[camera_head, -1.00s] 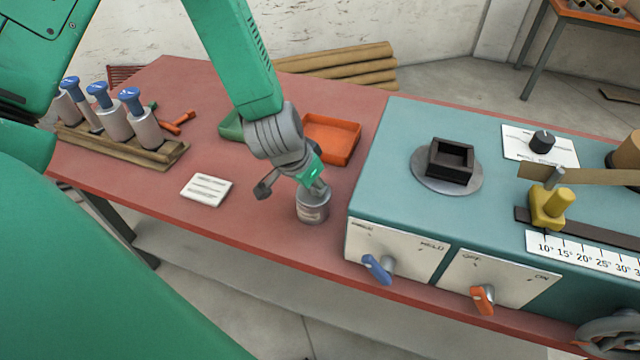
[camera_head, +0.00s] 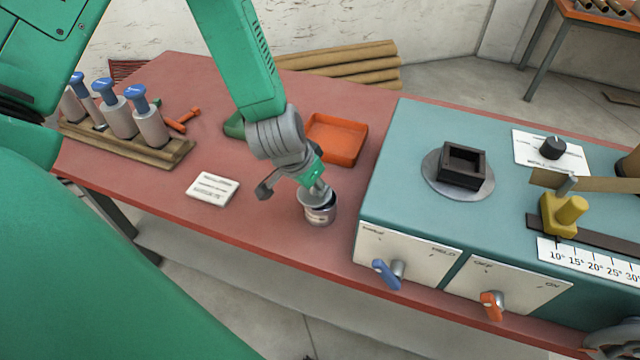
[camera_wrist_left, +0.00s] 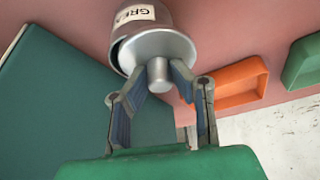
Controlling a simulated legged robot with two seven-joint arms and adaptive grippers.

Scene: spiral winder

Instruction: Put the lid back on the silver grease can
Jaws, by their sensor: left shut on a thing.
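The silver grease can (camera_head: 322,215) stands upright on the red bench top, left of the teal machine. Its lid (camera_head: 308,199) is a silver disc with a knob. My left gripper (camera_head: 317,188) is shut on the knob from above. The lid sits at the can's mouth, shifted to the left, and a dark strip of the opening shows at the right. In the left wrist view, the fingers (camera_wrist_left: 158,78) pinch the knob. The lid (camera_wrist_left: 160,46) covers most of the mouth there, with the labelled can (camera_wrist_left: 140,17) behind. Whether the lid touches the rim is unclear. My right gripper is out of view.
The teal machine (camera_head: 400,190) stands close to the can's right, with a blue lever (camera_head: 386,274) on its front. An orange tray (camera_head: 338,140) lies behind the can. A white card (camera_head: 212,189) and a wooden rack (camera_head: 130,145) are left. Bench around the card is clear.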

